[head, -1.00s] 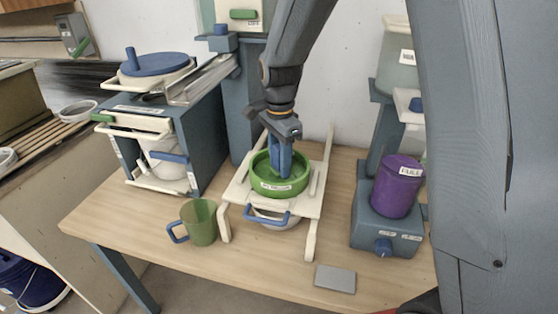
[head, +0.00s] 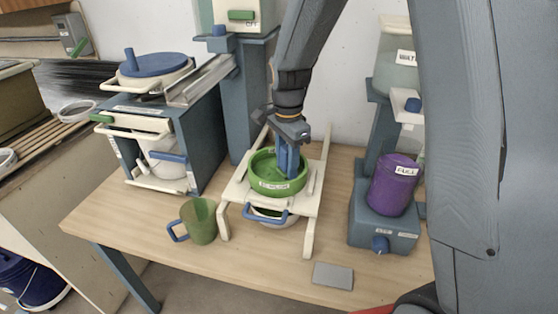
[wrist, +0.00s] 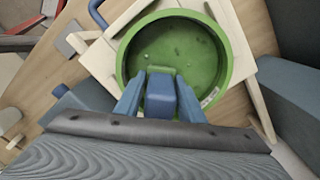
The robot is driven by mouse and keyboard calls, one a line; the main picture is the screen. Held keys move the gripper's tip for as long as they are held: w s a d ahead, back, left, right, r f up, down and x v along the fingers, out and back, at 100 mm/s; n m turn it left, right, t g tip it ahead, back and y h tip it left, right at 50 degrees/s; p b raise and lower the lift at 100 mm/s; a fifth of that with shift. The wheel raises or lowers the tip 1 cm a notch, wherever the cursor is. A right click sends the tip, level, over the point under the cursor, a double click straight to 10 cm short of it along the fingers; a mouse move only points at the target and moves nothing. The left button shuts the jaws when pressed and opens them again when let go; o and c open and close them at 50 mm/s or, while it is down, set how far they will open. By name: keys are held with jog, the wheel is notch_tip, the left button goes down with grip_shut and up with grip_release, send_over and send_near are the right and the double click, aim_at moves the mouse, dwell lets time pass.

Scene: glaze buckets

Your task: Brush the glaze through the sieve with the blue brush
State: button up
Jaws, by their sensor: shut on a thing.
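The green sieve (head: 262,184) sits on a cream stand (head: 235,190) on the table, with green glaze and a few small lumps inside, seen in the wrist view (wrist: 177,50). My gripper (head: 290,150) is above the sieve, pointing down, shut on the blue brush (wrist: 161,96). The brush's lower end is inside the sieve, at its right back part in the head view. Whether its bristles touch the mesh is hidden. A pale bucket with a blue handle (head: 266,217) stands under the sieve.
A green mug (head: 203,222) stands left of the stand. A purple container (head: 393,186) sits on a blue-grey base at right. A grey slab (head: 333,276) lies near the front edge. A blue-grey cabinet (head: 205,125) stands at left.

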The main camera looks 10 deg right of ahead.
jog(key=shift+s+d+f, duration=0.15)
jog(key=shift+s+d, duration=0.2)
jog(key=shift+d, duration=0.2)
jog(key=shift+w+a+p, duration=0.1)
jog(key=shift+w+a, duration=0.5)
jog(key=shift+a, duration=0.45)
jog(key=shift+w+a+p, duration=0.15)
jog(key=shift+w+a, duration=0.45)
jog(key=shift+a, duration=0.5)
jog(key=shift+w+a+p, duration=0.1)
jog(key=shift+w+a, duration=0.5)
jog(key=shift+a, duration=0.45)
jog(key=shift+d, duration=0.1)
jog(key=shift+s+d+p, duration=0.35)
jog(key=shift+s+d, duration=0.1)
jog(key=shift+d, duration=0.6)
jog(key=shift+s+d+p, duration=0.4)
jog(key=shift+d, duration=0.7)
jog(key=shift+s+d+p, duration=0.35)
jog(key=shift+s+d, duration=0.1)
jog(key=shift+d, duration=0.6)
jog(key=shift+w+a+p, duration=0.1)
jog(key=shift+w+a, duration=0.1)
jog(key=shift+a, duration=1)
jog(key=shift+w+a+p, duration=0.15)
jog(key=shift+w+a, duration=0.1)
jog(key=shift+a, duration=0.95)
jog(key=shift+w+a+p, duration=0.1)
jog(key=shift+w+a, duration=0.1)
jog(key=shift+a, duration=1)
